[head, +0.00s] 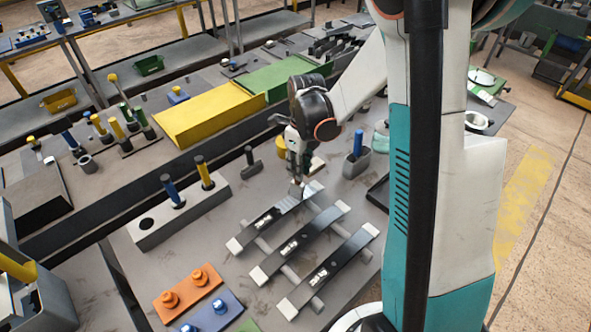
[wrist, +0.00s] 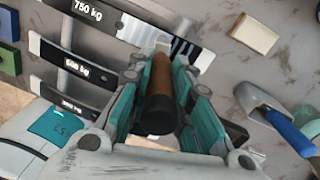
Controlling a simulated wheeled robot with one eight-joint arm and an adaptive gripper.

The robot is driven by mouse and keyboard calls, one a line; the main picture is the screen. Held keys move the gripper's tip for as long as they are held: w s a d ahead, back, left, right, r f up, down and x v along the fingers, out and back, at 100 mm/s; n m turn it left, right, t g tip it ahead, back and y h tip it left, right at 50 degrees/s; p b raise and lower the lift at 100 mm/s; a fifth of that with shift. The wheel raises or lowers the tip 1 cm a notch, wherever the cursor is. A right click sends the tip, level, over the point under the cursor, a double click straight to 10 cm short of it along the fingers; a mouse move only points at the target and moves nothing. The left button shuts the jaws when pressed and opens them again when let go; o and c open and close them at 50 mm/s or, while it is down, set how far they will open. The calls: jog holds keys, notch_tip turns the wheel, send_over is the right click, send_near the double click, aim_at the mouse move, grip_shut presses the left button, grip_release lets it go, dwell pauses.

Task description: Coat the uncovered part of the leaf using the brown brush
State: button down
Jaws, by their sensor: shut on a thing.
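My gripper (head: 297,178) is shut on the brown brush, whose brown handle (wrist: 160,85) with a black end stands between the fingers in the wrist view. The brush head is mostly hidden behind the handle and fingers. It is over the right part of the farthest leaf (head: 262,220), marked 750 kg (wrist: 85,12).
Two more dark leaves (head: 298,243) (head: 328,270) lie nearer on the bench, parallel to it. A grey holder (head: 170,222) with two handled tools stands left.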

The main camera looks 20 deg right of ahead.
jog(key=shift+d+b, duration=0.15)
jog(key=shift+b, duration=0.15)
dwell(0.9)
jog(key=shift+r, duration=0.15)
jog(key=shift+w+d+r+p, duration=0.1)
jog(key=shift+r+p, duration=0.8)
jog(key=shift+r, duration=0.55)
jog(key=shift+d+r+p, duration=0.1)
jog(key=shift+r+p, duration=0.8)
jog(key=shift+r, duration=0.55)
jog(key=shift+r+p, duration=0.8)
jog(key=shift+r, duration=0.7)
